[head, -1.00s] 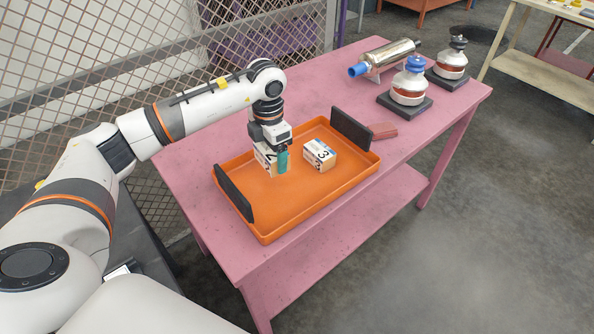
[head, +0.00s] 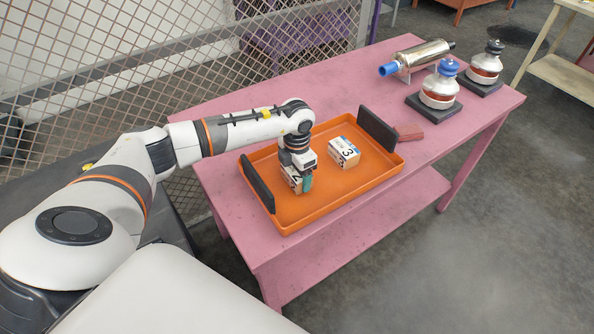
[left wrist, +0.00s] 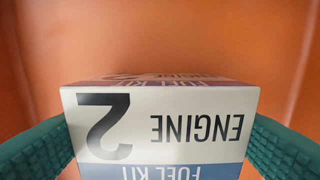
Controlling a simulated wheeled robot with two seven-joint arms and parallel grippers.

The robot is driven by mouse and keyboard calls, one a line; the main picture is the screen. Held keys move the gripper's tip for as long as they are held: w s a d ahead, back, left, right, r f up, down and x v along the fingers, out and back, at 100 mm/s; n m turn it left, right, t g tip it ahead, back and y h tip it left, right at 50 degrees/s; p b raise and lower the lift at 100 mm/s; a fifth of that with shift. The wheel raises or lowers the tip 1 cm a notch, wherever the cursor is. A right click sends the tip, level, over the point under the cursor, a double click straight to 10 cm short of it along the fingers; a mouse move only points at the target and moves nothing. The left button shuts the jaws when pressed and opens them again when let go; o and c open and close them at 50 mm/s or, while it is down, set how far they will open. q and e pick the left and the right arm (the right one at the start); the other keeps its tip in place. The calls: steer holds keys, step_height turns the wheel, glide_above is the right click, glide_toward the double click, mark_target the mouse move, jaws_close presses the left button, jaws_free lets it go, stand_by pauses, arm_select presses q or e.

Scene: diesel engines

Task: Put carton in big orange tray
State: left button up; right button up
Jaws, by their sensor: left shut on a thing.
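The big orange tray (head: 330,200) with black end handles lies on the pink table. My left gripper (head: 304,184) is inside the tray's outline, near its left part, shut on a carton (head: 292,181). In the left wrist view this carton (left wrist: 160,118) reads "ENGINE 2 FUEL KIT" and sits between the green fingers, with orange tray floor behind it. I cannot tell whether it touches the floor. A second carton (head: 344,152), marked 3, sits in the tray to the right of the gripper. My right gripper is not in view.
On the pink table (head: 250,110) behind the tray are a metal cylinder with a blue end (head: 415,58) and two round parts on black bases (head: 438,88) (head: 485,68). A dark red block (head: 409,133) lies beside the tray's right handle. Mesh fencing stands behind.

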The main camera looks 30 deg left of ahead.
arm_select(q)
steer(key=shift+f, duration=0.1)
steer(key=o, duration=0.6)
steer(key=shift+f, duration=0.1)
steer(key=o, duration=0.5)
steer(key=shift+r, duration=0.35)
step_height(320, 180, up, 11)
steer(key=b, duration=0.3)
steer(key=shift+f, duration=0.2)
steer(key=shift+r, duration=0.6)
